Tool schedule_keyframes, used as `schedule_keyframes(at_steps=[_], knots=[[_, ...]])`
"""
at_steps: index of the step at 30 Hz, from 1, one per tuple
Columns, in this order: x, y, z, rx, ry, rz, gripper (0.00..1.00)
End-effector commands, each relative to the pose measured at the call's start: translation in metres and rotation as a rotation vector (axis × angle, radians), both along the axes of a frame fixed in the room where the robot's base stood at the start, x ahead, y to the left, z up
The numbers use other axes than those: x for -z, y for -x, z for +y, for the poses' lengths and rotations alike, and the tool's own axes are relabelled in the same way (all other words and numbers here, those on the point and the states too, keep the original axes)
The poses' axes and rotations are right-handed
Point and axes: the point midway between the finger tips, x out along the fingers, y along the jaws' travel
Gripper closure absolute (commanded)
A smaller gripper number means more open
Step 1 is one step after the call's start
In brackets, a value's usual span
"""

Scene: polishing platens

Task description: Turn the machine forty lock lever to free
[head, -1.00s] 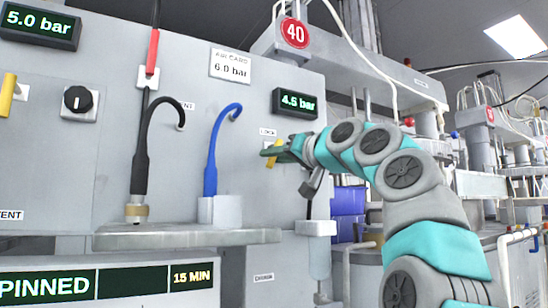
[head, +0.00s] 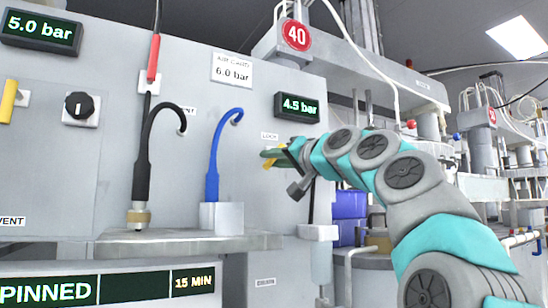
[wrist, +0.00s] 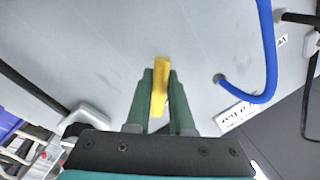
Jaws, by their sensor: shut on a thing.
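The machine's red sign (head: 296,35) reads 40. Its yellow lock lever (head: 269,165) sits on the grey panel just below the small LOCK label (head: 269,136), mostly hidden behind my fingers in the head view. In the wrist view the yellow lever (wrist: 160,88) lies lengthwise between the two green fingers. My gripper (head: 273,154) is shut on the lever, and it also shows in the wrist view (wrist: 161,78). The lever's pivot is hard to make out.
A blue hose (head: 213,160) and a black hose (head: 142,165) stand left of my gripper above a grey ledge (head: 170,243). A 4.5 bar display (head: 297,106) is just above. Another yellow lever (head: 8,101) and a black knob (head: 79,107) are far left.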

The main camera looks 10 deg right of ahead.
Motion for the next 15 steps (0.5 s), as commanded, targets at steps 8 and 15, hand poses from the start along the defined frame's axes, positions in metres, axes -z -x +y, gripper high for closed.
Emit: schedule_keyframes(at_steps=[8, 15], knots=[[-0.0078, 0.0027, 0.0051, -0.004, -0.195, 0.067, 1.0], [-0.0084, 0.0015, 0.0065, -0.001, -0.3, 0.1, 1.0]])
